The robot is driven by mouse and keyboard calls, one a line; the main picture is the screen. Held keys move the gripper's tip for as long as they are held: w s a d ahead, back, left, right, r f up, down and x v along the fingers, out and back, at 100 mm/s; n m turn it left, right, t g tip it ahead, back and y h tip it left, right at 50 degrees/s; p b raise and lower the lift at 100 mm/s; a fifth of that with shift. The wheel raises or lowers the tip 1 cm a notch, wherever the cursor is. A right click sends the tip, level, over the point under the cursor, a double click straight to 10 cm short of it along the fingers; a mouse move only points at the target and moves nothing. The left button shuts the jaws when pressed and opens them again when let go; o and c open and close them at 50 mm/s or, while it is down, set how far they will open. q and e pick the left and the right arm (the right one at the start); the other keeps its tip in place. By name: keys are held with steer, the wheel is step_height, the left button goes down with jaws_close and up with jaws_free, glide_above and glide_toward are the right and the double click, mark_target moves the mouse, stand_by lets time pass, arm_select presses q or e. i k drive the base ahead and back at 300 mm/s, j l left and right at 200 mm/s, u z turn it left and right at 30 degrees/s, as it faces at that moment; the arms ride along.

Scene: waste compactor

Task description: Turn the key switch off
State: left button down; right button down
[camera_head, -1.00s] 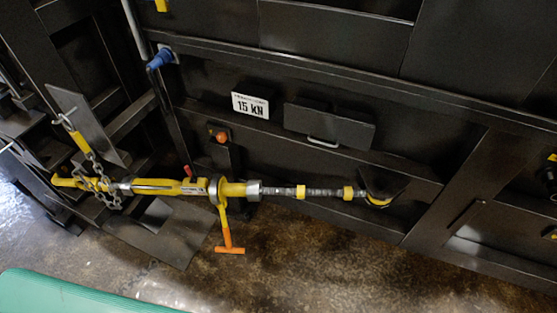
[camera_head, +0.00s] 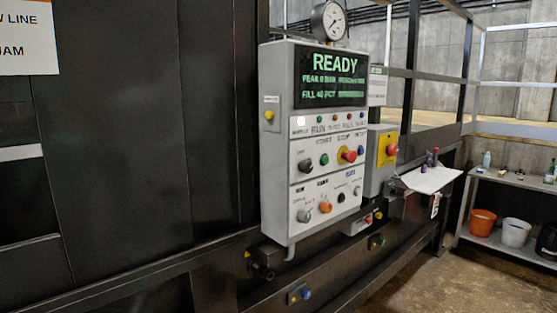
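A grey control panel box (camera_head: 276,200) is mounted on the dark machine wall, right of the picture's middle. Its lit screen (camera_head: 333,63) reads READY. The lower row has a grey knob (camera_head: 303,216) and an orange knob (camera_head: 325,207). Neither of my grippers shows.
A yellow box with a red emergency button (camera_head: 391,150) stands right of the panel, above a ledge with papers (camera_head: 430,179). A pressure gauge (camera_head: 334,21) tops the panel. A shelf with buckets (camera_head: 482,222) is far right. Bare floor (camera_head: 440,275) lies at lower right.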

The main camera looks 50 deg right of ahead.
mark_target(305, 166)
steer(key=z, duration=2.05)
